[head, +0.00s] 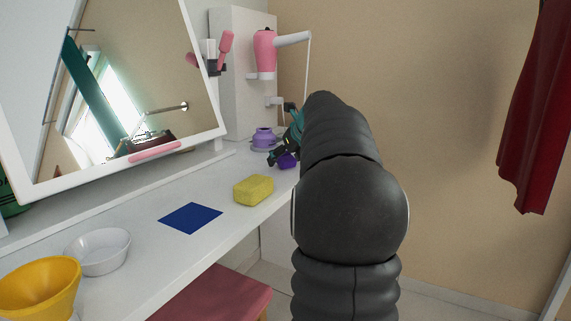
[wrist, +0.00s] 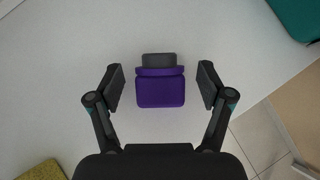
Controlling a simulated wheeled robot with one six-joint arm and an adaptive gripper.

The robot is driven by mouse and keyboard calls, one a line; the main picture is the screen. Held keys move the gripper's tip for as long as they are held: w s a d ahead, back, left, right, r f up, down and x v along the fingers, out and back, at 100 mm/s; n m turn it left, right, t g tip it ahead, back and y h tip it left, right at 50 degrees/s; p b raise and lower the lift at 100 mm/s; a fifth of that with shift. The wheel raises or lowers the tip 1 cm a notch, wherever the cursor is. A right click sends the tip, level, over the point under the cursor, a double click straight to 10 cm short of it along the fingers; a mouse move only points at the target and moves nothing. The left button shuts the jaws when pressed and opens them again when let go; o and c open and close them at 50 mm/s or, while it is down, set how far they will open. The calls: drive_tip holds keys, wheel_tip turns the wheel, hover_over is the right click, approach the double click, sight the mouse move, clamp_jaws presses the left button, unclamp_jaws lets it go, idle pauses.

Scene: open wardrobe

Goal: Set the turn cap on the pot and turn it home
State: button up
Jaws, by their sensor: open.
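The turn cap, a dark purple piece with a grey block at one end (wrist: 160,92), lies on the white tabletop. In the wrist view it sits between the two fingers of my gripper (wrist: 161,84), with a gap on each side. My gripper is open and holds nothing. In the head view the cap (head: 287,161) shows just below the gripper, partly hidden by it. The pot, a lighter purple round vessel with a narrower neck (head: 263,138), stands upright on the table just behind and left of the gripper. It is not visible in the wrist view.
A yellow sponge (head: 253,190), a blue square (head: 191,218), a white bowl (head: 98,251) and a yellow bowl (head: 40,288) lie nearer along the table. A mirror (head: 150,80) stands at the left. A teal object (wrist: 293,18) shows at the wrist view's corner. The table's right edge is close.

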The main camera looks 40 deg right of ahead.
drive_tip(key=shift+w, duration=0.1)
drive_tip(key=c, duration=1.1)
